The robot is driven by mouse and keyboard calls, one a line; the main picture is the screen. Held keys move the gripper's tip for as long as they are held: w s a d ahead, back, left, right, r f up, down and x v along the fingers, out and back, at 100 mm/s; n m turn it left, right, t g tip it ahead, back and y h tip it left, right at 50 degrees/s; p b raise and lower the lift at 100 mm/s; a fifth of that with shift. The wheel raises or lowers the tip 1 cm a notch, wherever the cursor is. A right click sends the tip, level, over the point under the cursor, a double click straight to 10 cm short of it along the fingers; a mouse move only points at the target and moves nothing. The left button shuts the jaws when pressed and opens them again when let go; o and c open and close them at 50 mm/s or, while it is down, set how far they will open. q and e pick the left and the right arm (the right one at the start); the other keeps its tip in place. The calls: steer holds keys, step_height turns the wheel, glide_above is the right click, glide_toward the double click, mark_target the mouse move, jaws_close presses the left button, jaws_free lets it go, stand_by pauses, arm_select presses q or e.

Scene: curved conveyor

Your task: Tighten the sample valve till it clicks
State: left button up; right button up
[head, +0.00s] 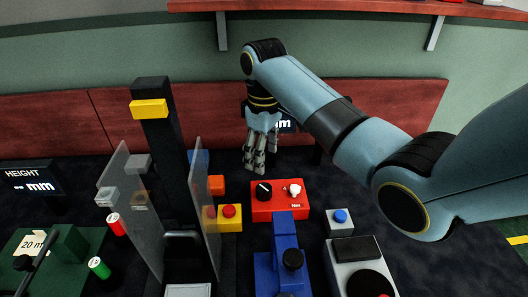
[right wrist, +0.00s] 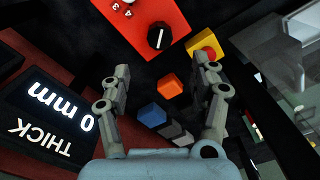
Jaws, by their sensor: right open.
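A red box (head: 278,210) stands on the dark table near the middle. It carries a black knob with a white pointer line (head: 263,190) and a white knob (head: 294,189); I cannot tell which one is the sample valve. In the right wrist view the red box (right wrist: 175,14) is at the top, with the black knob (right wrist: 160,38) on it and the white part cut off by the frame edge. My right gripper (head: 254,164) hangs fingers down behind the box, apart from it. It is open and empty, also in the right wrist view (right wrist: 161,72). My left gripper is not in view.
An orange cube (head: 216,184) and a yellow block with a red button (head: 229,212) stand left of the box. A tall black post (head: 160,130) with clear panels is further left. A blue fixture (head: 286,240) stands in front, and a blue-button box (head: 340,222) to the right.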

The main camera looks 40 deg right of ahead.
mark_target(264, 188)
steer(key=shift+f+b, duration=0.95)
steer(key=shift+b, duration=0.15)
step_height(264, 188, down, 10)
steer(key=shift+f+b, duration=0.1)
steer(key=shift+b, duration=0.45)
steer(key=shift+c, duration=0.4)
